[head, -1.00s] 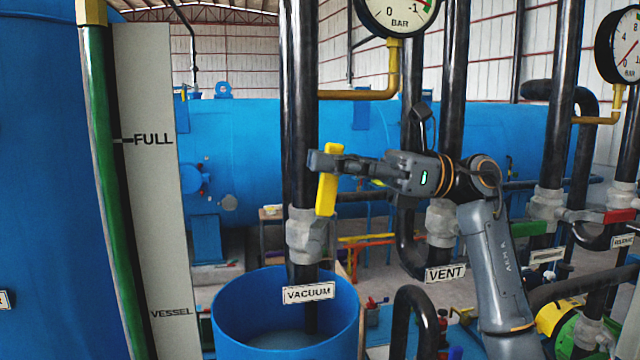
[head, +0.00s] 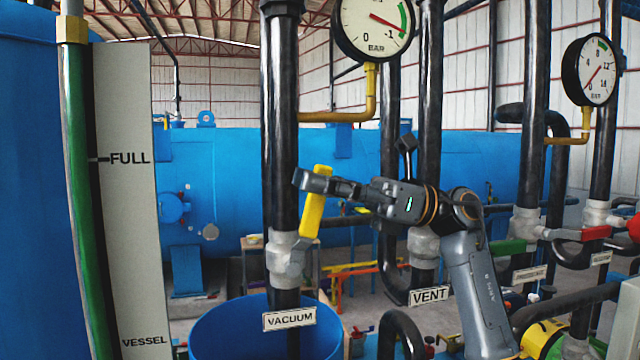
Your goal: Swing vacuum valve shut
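The vacuum valve (head: 288,256) sits on a thick black vertical pipe, left of centre in the head view, above a white VACUUM label (head: 290,318). Its yellow lever (head: 312,214) stands nearly upright, its top leaning right, away from the pipe. My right gripper (head: 314,184) reaches in from the right at the lever's upper part. A dark finger crosses in front of the lever. Whether both fingers close on it is hidden. My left gripper is not in view.
A blue open tub (head: 215,335) stands under the valve. The VENT pipe (head: 428,120) rises to the right, near my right arm. A vacuum gauge (head: 374,24) hangs above, on a yellow pipe. Green (head: 508,247) and red (head: 596,233) handles are further right.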

